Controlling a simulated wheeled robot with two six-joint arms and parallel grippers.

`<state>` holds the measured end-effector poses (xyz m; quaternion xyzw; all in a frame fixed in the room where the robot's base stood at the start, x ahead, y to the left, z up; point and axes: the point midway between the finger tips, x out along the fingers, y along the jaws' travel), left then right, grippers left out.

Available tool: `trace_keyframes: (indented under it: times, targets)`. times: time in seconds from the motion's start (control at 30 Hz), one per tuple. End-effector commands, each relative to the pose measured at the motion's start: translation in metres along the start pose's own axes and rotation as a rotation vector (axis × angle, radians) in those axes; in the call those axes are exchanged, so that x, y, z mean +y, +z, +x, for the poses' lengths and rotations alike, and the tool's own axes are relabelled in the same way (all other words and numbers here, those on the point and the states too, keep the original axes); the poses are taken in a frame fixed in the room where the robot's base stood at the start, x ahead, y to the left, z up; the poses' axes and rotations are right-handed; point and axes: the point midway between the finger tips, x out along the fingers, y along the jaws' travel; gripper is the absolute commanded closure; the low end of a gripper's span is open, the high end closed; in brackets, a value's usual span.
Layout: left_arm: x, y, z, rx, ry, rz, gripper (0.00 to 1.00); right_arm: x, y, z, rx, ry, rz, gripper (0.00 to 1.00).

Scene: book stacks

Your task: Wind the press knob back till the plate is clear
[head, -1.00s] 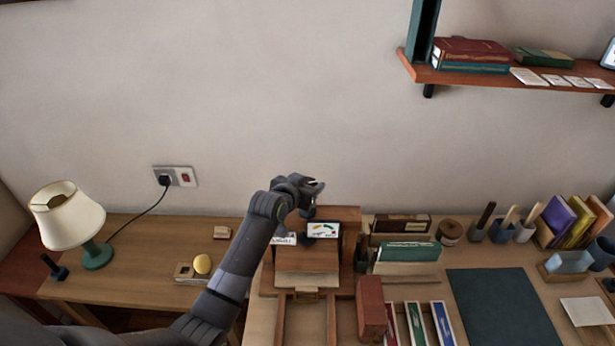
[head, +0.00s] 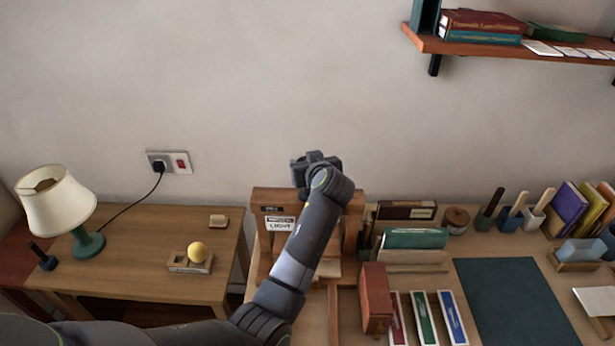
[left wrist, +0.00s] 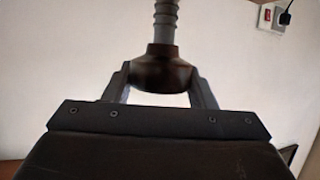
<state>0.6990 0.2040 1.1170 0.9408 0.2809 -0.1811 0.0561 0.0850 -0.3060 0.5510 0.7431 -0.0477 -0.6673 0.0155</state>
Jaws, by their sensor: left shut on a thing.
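The wooden press (head: 275,193) stands on the desk against the wall, with a label reading "LIGHT" on its front. My left arm crosses in front of it and hides its middle, including the gauge and most of the plate area. My left gripper (head: 316,163) is above the press top. In the left wrist view the dark brown knob (left wrist: 163,70) sits between the two fingers of my left gripper (left wrist: 163,84), which is shut on it. A grey threaded screw (left wrist: 165,22) runs from the knob. My right gripper is not in view.
The dark mat (head: 510,310) is bare.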

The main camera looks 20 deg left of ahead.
Motion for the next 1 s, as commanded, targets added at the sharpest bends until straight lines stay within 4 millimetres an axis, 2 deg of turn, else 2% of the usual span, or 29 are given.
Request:
trace_keyframes:
  times: [0.03,0.5,0.7,1.0]
  targets:
    - [0.002,0.017,0.005,-0.016,-0.041,-0.013,0.72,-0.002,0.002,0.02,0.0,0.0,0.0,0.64]
    - [0.001,0.016,0.005,-0.015,-0.455,-0.177,0.72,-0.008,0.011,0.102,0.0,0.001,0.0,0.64]
    - [0.0,0.015,0.005,-0.019,-0.598,-0.234,0.72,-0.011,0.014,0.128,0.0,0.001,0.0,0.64]
    - [-0.001,0.014,0.004,-0.019,-0.733,-0.286,0.71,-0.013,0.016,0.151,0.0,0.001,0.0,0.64]
